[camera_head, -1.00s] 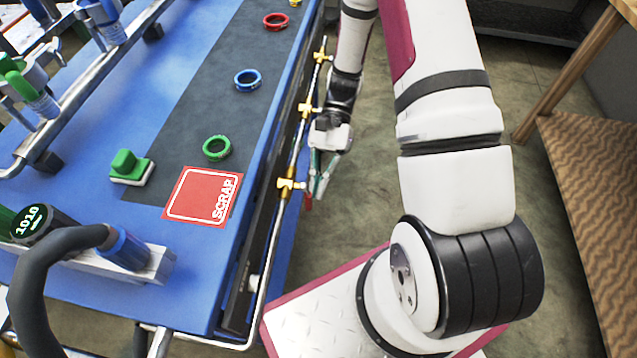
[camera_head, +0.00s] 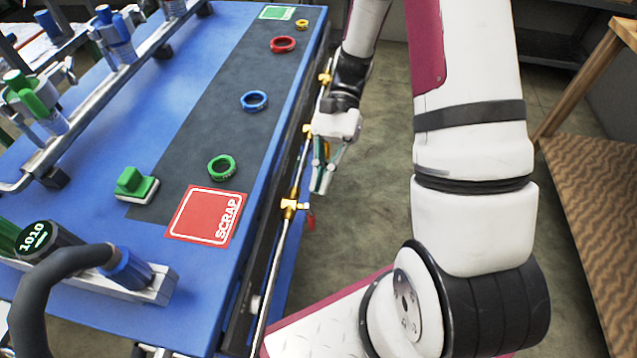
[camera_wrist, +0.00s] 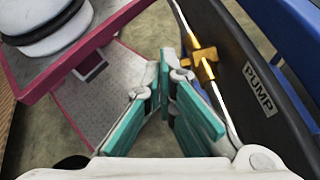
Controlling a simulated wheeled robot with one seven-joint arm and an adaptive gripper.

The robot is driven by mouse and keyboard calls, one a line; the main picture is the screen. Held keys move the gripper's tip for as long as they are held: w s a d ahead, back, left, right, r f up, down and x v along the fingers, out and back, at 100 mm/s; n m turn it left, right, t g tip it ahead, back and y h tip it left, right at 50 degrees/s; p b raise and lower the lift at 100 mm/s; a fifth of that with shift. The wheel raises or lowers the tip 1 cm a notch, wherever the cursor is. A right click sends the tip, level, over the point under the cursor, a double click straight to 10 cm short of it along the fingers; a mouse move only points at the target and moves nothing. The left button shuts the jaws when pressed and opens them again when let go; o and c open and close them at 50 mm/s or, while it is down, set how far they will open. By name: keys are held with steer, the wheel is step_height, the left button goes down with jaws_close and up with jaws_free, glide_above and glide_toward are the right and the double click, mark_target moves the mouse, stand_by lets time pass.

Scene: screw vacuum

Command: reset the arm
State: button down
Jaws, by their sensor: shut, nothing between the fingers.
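My gripper (camera_head: 319,190) hangs beside the right edge of the blue table, pointing down, in the head view. It is shut and empty. In the wrist view its teal-padded fingers (camera_wrist: 164,88) meet at the tips. A pipe with brass valves (camera_head: 291,207) runs along the table's side, just left of the gripper. One brass valve (camera_wrist: 204,64) shows in the wrist view, close to the fingers but apart from them, next to a dark panel marked PUMP (camera_wrist: 262,90).
The blue table (camera_head: 100,120) carries a green ring (camera_head: 221,167), a blue ring (camera_head: 254,100), a red ring (camera_head: 283,44), a red SCRAP square (camera_head: 206,216) and a green button (camera_head: 136,185). A wooden table (camera_head: 590,190) stands at right. Bare floor (camera_head: 380,200) lies between.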

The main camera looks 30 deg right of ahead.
steer(key=shift+r, duration=0.35)
steer(key=s+r+n+t+h, duration=0.3)
steer(key=s+r+n+h, duration=0.2)
steer(key=r, duration=0.7)
steer(key=s+d+r+n+t+h, duration=0.25)
steer(key=s+r+n+t, duration=0.35)
steer(key=s, duration=0.5)
step_height(320, 180, up, 19)
steer(key=a+t+p, duration=0.1)
steer(key=t+p, duration=0.3)
steer(key=p, duration=1.3)
steer(key=shift+r+h+p, duration=0.15)
steer(key=shift+h+p, duration=0.25)
steer(key=shift+h, duration=0.05)
